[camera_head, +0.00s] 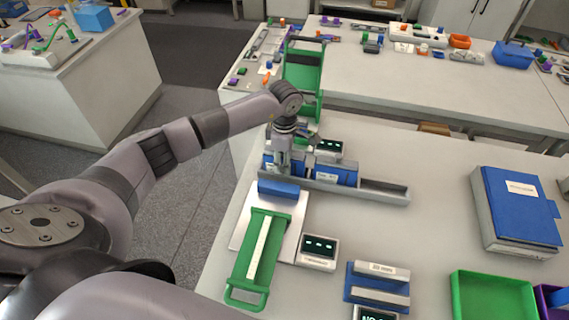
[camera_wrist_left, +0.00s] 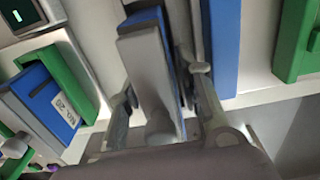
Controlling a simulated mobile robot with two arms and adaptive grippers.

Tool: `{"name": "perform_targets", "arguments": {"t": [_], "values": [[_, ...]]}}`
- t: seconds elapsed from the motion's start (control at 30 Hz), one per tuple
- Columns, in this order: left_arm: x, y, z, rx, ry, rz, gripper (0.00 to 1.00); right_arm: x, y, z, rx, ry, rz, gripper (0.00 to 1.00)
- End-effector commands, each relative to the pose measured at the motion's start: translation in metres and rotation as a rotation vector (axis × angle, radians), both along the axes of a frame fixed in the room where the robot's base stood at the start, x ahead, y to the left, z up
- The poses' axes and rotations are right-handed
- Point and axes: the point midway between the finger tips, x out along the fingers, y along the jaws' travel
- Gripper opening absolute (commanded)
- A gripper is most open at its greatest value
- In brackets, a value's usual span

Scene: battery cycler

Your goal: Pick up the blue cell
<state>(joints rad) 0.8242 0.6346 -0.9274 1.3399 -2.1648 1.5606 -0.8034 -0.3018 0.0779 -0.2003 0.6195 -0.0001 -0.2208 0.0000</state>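My left gripper (camera_head: 283,157) points down at the left end of a grey rail (camera_head: 380,192) that holds blue cells (camera_head: 337,173). In the left wrist view, the fingers of my left gripper (camera_wrist_left: 163,85) stand on either side of a narrow cell with a grey face and blue sides (camera_wrist_left: 146,62). The fingers are close to it, but I cannot tell whether both touch it. Another blue cell (camera_wrist_left: 221,45) shows to the right. My right gripper is not in view.
A blue block (camera_head: 278,189) and a green-framed fixture (camera_head: 258,258) lie nearer on the bench. Displays (camera_head: 319,248) stand beside them. A blue binder-like case (camera_head: 519,207) and a green tray (camera_head: 492,300) are at the right. Bare bench (camera_head: 430,235) lies between.

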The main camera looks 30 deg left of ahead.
Motion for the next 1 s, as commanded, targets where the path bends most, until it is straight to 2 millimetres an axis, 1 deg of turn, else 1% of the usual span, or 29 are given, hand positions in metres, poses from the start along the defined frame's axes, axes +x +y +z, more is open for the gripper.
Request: {"name": "perform_targets", "arguments": {"t": [0.03, 0.07, 0.43, 1.0], "values": [[0.0001, 0.0001, 0.0002, 0.000, 0.000, 0.000, 0.27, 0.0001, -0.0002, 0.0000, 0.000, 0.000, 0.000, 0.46], [0.0001, 0.0001, 0.0003, 0.000, 0.000, 0.000, 0.25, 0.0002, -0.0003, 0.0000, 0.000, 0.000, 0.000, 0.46], [0.0002, 0.0001, 0.0005, 0.000, 0.000, 0.000, 0.01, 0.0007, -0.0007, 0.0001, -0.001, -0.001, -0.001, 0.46], [0.0013, 0.0000, 0.0024, -0.001, -0.004, 0.001, 0.00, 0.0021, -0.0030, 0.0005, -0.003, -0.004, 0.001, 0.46]]}}
